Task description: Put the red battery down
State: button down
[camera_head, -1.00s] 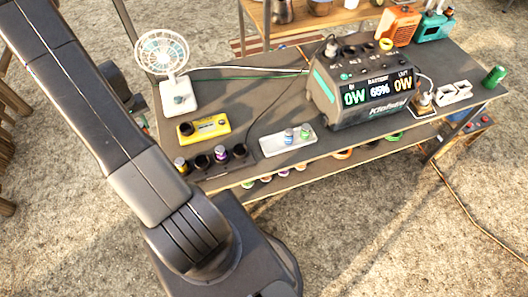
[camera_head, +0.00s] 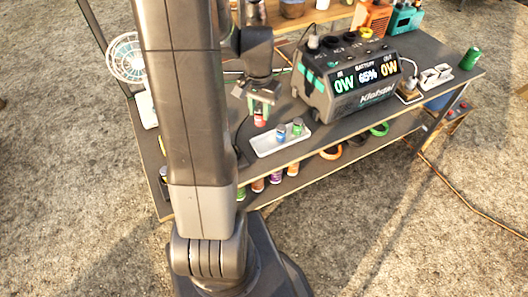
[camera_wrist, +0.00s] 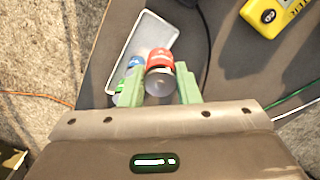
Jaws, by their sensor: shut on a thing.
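The red battery (camera_head: 260,120) hangs upright in my gripper (camera_head: 262,106), just behind the left part of the white tray (camera_head: 264,144). In the wrist view my green fingers (camera_wrist: 160,82) are shut around the red battery (camera_wrist: 161,58), its grey end facing the camera. The white tray (camera_wrist: 140,35) lies beyond and below it there. A blue battery (camera_head: 281,131) and a green-topped battery (camera_head: 297,128) stand in the tray. In the wrist view they are partly hidden beside my finger. Whether the red battery touches the tray is unclear.
The power station (camera_head: 345,85) stands right of my gripper. A fan (camera_head: 126,60) is partly hidden behind my arm at left. A yellow device (camera_wrist: 275,15) shows in the wrist view. A green can (camera_head: 469,59) stands at the far right. A lower shelf holds several coloured items.

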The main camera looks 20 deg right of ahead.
jog(key=shift+s+d+f, duration=0.1)
jog(key=shift+s+d, duration=0.2)
jog(key=shift+s, duration=0.15)
jog(key=shift+m, duration=0.3)
notch_tip(320, 180, down, 10)
jog(key=shift+s+r, duration=0.1)
jog(key=shift+r, duration=0.05)
jog(key=shift+b, duration=0.3)
jog(key=c, duration=1.1)
grip_release()
notch_tip(320, 180, up, 12)
jog(key=shift+r+p, duration=0.1)
jog(key=shift+p, duration=0.35)
